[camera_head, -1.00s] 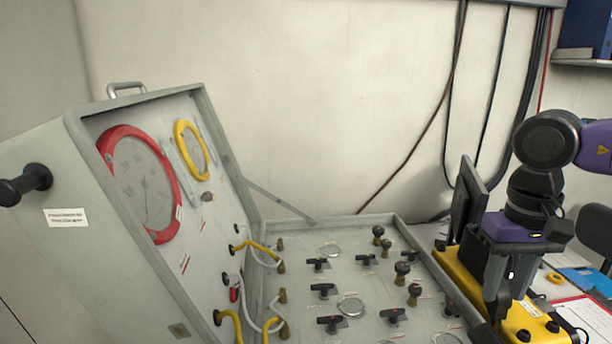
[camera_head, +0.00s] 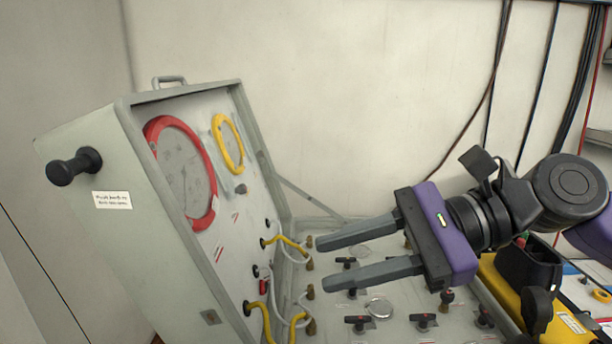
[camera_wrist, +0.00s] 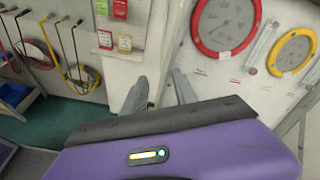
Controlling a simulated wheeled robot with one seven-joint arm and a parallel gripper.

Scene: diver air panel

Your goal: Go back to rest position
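My gripper (camera_head: 345,258) is open and empty in the head view, its two fingers pointing left above the lower half of the diver air panel (camera_head: 180,262). It is apart from the panel's knobs and hides some of them. In the wrist view, its fingers (camera_wrist: 158,95) are seen end-on with a gap between them. The panel's raised lid holds a large red-rimmed gauge (camera_head: 181,172) and a smaller yellow-rimmed gauge (camera_head: 228,143). Both gauges also show at the upper right of the wrist view.
Black valve handles (camera_head: 358,322) and yellow hoses (camera_head: 259,312) stand in the panel base. A yellow case (camera_head: 497,283) is right of it, under my arm. Cables (camera_head: 487,95) run down the back wall. The wrist view shows hanging hoses (camera_wrist: 60,55) at left.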

